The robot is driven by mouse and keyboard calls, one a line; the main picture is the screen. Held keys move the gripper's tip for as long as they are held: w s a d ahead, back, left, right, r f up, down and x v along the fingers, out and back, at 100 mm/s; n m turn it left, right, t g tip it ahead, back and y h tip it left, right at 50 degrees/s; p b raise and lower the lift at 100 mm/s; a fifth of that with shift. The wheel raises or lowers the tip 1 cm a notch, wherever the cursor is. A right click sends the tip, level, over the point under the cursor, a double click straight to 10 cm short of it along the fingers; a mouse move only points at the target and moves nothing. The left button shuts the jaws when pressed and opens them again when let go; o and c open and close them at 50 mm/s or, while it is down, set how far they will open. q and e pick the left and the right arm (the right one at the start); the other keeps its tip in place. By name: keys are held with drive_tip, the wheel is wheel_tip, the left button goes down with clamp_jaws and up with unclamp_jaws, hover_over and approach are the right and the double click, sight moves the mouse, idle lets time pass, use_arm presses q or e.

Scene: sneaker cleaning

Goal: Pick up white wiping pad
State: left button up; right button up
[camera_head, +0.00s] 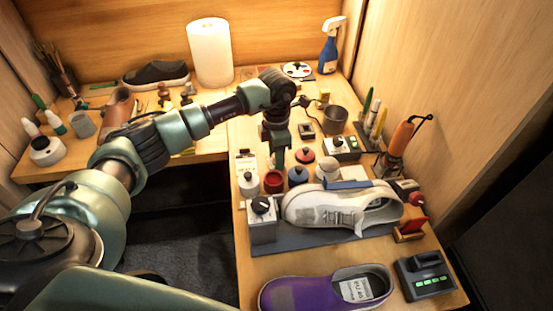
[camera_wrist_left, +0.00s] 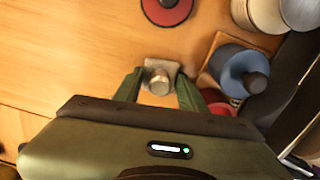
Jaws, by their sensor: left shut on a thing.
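My left gripper (camera_head: 278,158) reaches down over the worktable, just behind the small lidded pots. In the left wrist view the two green fingers of my left gripper (camera_wrist_left: 158,88) are shut on a small pale grey-white pad with a round metallic knob (camera_wrist_left: 159,77), which I take for the white wiping pad. The pad sits between the fingertips. I cannot tell whether it still touches the wooden surface. In the head view the pad is hidden or too small to make out. My right gripper is not in view.
A blue-lidded pot (camera_wrist_left: 242,69) stands close right of the fingers, and a red round lid (camera_wrist_left: 166,8) lies beyond. A white sneaker (camera_head: 340,205) lies on a grey mat, with a purple shoe (camera_head: 310,292) in front. A paper roll (camera_head: 210,52) and spray bottle (camera_head: 330,48) stand behind.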

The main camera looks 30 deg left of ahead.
use_arm(q)
drive_tip(key=shift+r, duration=0.15)
wheel_tip(320, 180, up, 20)
drive_tip(key=b, duration=0.1)
drive_tip(key=shift+b, duration=0.35)
